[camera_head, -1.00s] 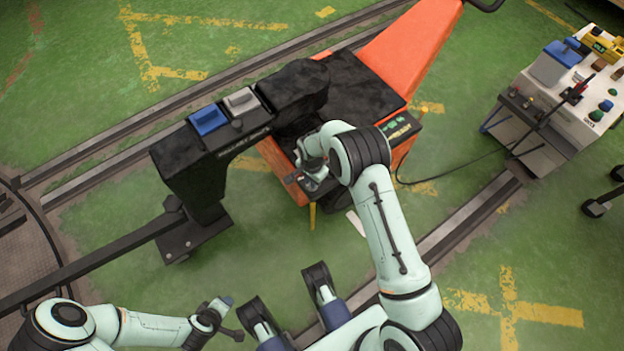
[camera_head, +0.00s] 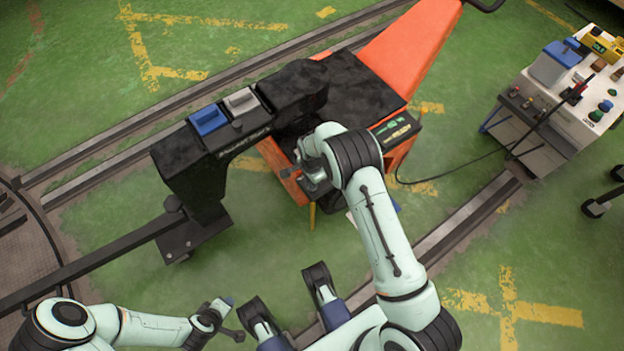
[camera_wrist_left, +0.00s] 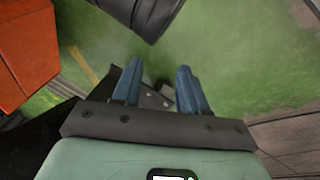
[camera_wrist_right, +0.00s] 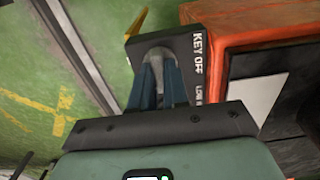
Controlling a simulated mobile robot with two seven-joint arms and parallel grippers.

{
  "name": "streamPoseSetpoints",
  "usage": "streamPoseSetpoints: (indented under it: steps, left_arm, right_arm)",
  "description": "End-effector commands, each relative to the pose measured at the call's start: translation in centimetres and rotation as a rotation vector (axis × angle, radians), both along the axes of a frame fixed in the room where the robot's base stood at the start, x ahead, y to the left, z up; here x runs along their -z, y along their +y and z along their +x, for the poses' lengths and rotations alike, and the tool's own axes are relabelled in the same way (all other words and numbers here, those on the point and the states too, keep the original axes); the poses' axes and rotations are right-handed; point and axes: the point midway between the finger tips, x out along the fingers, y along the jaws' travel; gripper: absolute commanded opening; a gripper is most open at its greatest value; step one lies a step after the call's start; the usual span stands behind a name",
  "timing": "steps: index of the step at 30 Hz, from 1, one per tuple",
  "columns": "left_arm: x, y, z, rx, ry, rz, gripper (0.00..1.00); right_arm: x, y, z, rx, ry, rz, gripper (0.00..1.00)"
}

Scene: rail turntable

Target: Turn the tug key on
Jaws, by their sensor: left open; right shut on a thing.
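The tug (camera_head: 412,45) is an orange and black machine at the top middle of the head view. In the right wrist view its dark key panel (camera_wrist_right: 197,70) carries the white words "KEY OFF". My right gripper (camera_wrist_right: 160,88) is shut on a grey key (camera_wrist_right: 152,62) at this panel. The fingers hide much of the key, so I cannot tell its exact angle. In the head view my right forearm covers the panel area. My left gripper (camera_wrist_left: 160,82) is open and empty; in the head view it is low at the left (camera_head: 229,318), away from the tug.
A black column and beam (camera_head: 190,175) with a blue block (camera_head: 208,119) and a grey block (camera_head: 242,101) stands left of the tug. Rails (camera_head: 110,150) cross the green floor. A white cart (camera_head: 560,95) stands at the right, with a cable running towards the tug.

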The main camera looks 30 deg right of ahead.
Motion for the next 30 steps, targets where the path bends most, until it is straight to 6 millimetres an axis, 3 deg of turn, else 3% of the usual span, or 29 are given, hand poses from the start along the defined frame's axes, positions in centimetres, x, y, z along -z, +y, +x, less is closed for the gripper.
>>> streamPoseSetpoints:
  steps: [1, 2, 4, 13, 17, 30]
  left_arm:
    - [0.0, 0.0, 0.0, 0.0, 0.0, 0.0, 0.43]
    - [0.0, 0.0, 0.0, 0.0, 0.0, 0.0, 0.43]
    - [0.0, 0.0, 0.0, 0.0, 0.0, 0.0, 0.43]
    - [0.0, 0.0, 0.0, 0.0, 0.0, 0.0, 0.43]
    - [-0.4, -0.2, -0.4, 0.004, 0.009, -0.005, 0.43]
    - [-3.1, -2.1, -4.0, 0.044, 0.105, -0.053, 0.43]
  right_arm:
    - [-0.1, 0.0, 0.1, 0.004, -0.003, 0.001, 0.0]
    - [-0.1, 0.0, 0.1, 0.004, -0.003, 0.001, 0.18]
    - [-0.1, 0.0, 0.1, 0.003, -0.003, 0.001, 0.4]
    - [-0.1, 0.0, 0.0, 0.001, -0.001, 0.001, 0.4]
    - [-1.1, 0.0, 0.1, 0.0, -0.002, 0.0, 0.4]
    - [-10.5, 0.1, 0.1, 0.001, -0.005, 0.001, 0.4]
